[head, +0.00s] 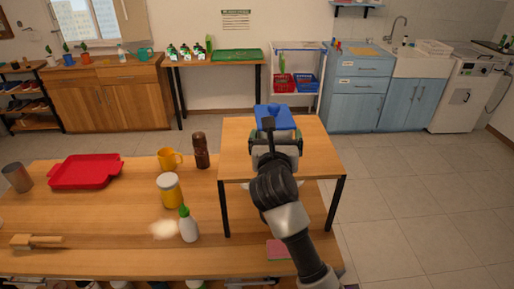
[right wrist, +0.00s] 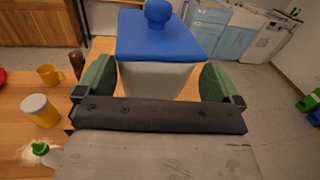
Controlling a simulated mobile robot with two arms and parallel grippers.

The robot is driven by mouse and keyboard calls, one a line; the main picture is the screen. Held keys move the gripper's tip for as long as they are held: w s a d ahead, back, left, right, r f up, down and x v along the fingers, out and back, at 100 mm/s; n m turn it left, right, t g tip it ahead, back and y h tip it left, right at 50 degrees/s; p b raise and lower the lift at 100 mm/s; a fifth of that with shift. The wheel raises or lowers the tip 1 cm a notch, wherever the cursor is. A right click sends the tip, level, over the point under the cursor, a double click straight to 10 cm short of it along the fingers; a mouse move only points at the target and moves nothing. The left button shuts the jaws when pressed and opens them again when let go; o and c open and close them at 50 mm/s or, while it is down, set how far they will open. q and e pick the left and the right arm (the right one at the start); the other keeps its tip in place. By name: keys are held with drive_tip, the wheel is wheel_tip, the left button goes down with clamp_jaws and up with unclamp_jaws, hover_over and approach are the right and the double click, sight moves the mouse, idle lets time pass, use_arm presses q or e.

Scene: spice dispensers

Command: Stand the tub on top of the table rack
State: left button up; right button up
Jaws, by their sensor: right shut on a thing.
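The tub has a white body and a blue lid with a round knob. Its lid (head: 268,110) shows in the head view above the wooden top of the table rack (head: 238,158), which stands on black legs. My right gripper (head: 275,146) is over the rack top and hides much of the tub. In the right wrist view the tub (right wrist: 158,76) is upright between the green fingers of my right gripper (right wrist: 155,88), which is shut on its body. The tub's base is hidden, so I cannot tell whether it touches the rack. My left gripper is not in view.
The rack top around the tub looks clear.

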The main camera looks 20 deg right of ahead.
drive_tip(key=w+a+f, duration=0.1)
drive_tip(key=w+f, duration=0.1)
drive_tip(key=f, duration=0.1)
drive_tip(key=w+a+f, duration=0.2)
drive_tip(key=w+a+f+p, duration=0.1)
drive_tip(key=w+f, duration=0.1)
drive_tip(key=f, duration=0.1)
drive_tip(key=shift+w+a+f, duration=0.25)
drive_tip(key=shift+w+f, duration=0.05)
drive_tip(key=shift+w, duration=0.05)
